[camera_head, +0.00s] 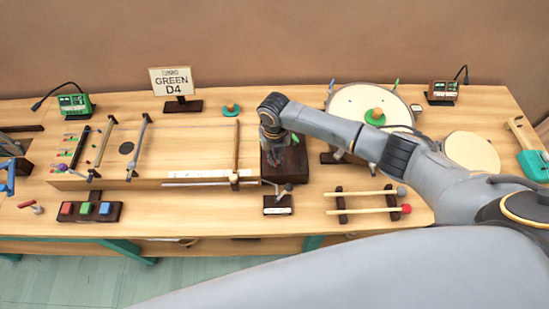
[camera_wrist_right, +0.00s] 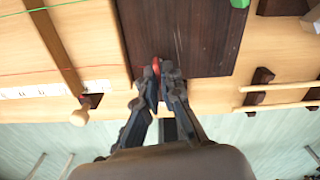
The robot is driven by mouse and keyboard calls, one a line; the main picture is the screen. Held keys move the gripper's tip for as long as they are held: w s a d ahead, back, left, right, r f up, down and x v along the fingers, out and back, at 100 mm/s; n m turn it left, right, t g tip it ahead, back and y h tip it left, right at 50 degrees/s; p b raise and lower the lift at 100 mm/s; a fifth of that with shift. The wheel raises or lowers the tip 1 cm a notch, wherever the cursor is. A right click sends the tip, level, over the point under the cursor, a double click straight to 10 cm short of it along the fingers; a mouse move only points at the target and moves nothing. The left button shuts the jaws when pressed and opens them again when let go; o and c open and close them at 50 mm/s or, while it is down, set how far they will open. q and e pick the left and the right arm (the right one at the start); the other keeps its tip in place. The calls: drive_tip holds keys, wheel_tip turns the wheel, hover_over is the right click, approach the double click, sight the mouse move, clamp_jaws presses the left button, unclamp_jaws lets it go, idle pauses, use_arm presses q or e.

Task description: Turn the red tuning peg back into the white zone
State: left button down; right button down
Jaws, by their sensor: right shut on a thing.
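My right gripper (camera_head: 270,160) is over the dark block (camera_head: 293,163) at the right end of the long stringed board (camera_head: 190,140). In the right wrist view, the fingertips (camera_wrist_right: 161,73) are shut on the red tuning peg (camera_wrist_right: 156,65), at the edge of the dark block (camera_wrist_right: 195,35). Only part of the red peg shows between the fingers. The peg is hidden by my gripper in the head view. A white marked strip (camera_head: 200,174) runs along the board's front; I cannot make out the peg's white zone. My left gripper is not in view.
A sign reading "GREEN D4" (camera_head: 172,82) stands behind the board. A small dark stand (camera_head: 277,205) sits in front of the block. Mallets (camera_head: 368,210) lie on a rack to the right. A round drum (camera_head: 352,103) stands behind my right arm.

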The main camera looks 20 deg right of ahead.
drive_tip(key=shift+n+b, duration=0.55)
drive_tip(key=shift+n, duration=1.05)
drive_tip(key=shift+w, duration=0.1)
drive_tip(key=c, duration=1.5)
unclamp_jaws()
drive_tip(key=shift+r, duration=0.25)
wheel_tip(320, 180, up, 12)
drive_tip(key=shift+f, duration=0.25)
